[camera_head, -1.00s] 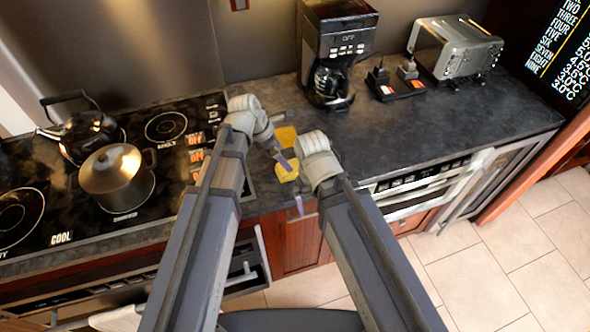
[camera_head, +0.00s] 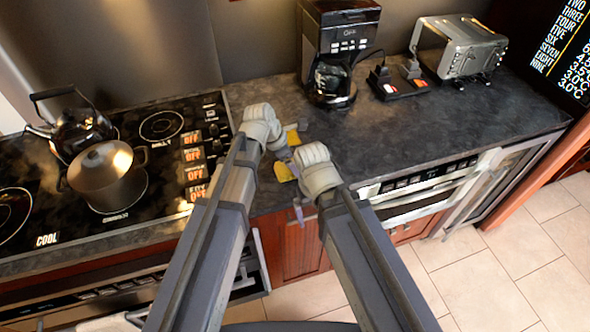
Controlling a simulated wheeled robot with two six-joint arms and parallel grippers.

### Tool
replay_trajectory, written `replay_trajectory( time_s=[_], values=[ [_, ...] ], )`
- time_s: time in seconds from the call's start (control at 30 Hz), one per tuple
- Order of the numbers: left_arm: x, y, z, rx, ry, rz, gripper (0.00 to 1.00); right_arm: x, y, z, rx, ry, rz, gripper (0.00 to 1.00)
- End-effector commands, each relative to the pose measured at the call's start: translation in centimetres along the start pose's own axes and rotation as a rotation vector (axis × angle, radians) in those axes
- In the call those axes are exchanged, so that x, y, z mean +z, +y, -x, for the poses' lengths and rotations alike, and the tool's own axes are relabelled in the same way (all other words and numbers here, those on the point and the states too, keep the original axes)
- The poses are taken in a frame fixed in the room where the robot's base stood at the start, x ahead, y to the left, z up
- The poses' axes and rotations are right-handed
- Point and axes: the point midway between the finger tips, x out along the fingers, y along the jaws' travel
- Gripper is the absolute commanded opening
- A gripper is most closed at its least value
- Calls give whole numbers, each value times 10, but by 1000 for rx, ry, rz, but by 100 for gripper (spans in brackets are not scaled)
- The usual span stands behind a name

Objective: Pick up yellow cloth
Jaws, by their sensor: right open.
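Yellow cloth (camera_head: 284,172) lies on the dark countertop near its front edge, between my two wrists. A second yellow patch (camera_head: 293,137) shows just behind it; I cannot tell whether both are one cloth. My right gripper (camera_head: 293,190) is open at the counter's front edge, one finger beside the nearer yellow patch and the other lower, in front of the edge. I see no cloth held in it. My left gripper (camera_head: 296,131) is by the farther yellow patch, mostly hidden behind its own wrist, so its jaws are unclear.
A black stove (camera_head: 165,170) with a pot (camera_head: 105,175) and a kettle (camera_head: 82,130) is on the left. A coffee maker (camera_head: 338,50) stands behind the grippers. A toaster (camera_head: 460,47) is at the back right. The countertop (camera_head: 430,125) right of the grippers is clear.

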Motion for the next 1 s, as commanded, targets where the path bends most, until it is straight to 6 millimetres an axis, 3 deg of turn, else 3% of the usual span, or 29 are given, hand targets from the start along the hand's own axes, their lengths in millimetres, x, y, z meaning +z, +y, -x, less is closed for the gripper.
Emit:
replay_trajectory(
  time_s=[0.07,0.7,1.0],
  values=[
    [0,0,1,0,0,0,98,0,0,1,0,0,0,100],
    [0,0,1,0,0,0,27,0,0,1,0,0,0,100],
    [1,0,2,0,0,0,26,0,0,3,0,0,0,100]
  ],
)
